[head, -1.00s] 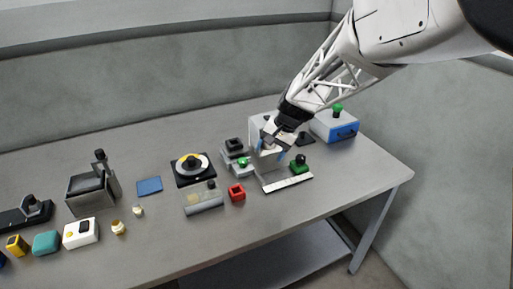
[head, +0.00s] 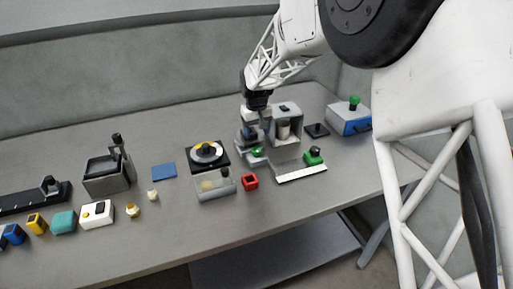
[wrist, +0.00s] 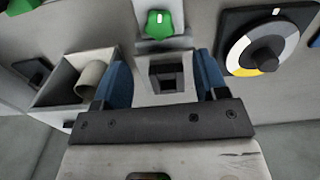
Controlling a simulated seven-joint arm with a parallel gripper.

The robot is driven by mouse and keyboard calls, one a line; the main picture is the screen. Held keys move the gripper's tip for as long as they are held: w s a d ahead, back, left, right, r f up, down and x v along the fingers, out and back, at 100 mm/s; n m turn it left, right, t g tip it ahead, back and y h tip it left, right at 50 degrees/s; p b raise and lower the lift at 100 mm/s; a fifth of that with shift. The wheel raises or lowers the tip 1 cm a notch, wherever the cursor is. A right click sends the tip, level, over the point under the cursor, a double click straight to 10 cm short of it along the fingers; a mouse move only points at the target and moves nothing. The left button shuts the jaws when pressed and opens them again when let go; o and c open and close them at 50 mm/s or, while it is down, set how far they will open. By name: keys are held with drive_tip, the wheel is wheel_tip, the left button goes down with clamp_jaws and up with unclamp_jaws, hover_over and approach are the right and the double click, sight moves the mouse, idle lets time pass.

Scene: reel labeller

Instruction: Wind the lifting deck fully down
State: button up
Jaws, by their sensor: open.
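My gripper (head: 252,132) is open, pointing down over a small grey unit with a green knob (head: 257,152) at its front. In the wrist view, the unit's grey block with a square black-rimmed top (wrist: 168,72) lies between the two blue fingers, with a gap on each side. The green knob also shows in the wrist view (wrist: 159,24), beyond the block. This unit may be the lifting deck; I cannot tell for sure, nor how high its deck stands. In the head view my gripper hides most of the block.
A grey housing with a pale cylinder (head: 284,130) stands close on the right. A black-and-white dial (head: 206,153) lies to the left. A green slider block (head: 314,156), a red block (head: 250,182) and a blue box (head: 348,119) are nearby.

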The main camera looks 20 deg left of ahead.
sight(257, 149)
drive_tip(key=shift+f, duration=0.1)
drive_tip(key=shift+f, duration=3.8)
drive_tip(key=c, duration=0.9)
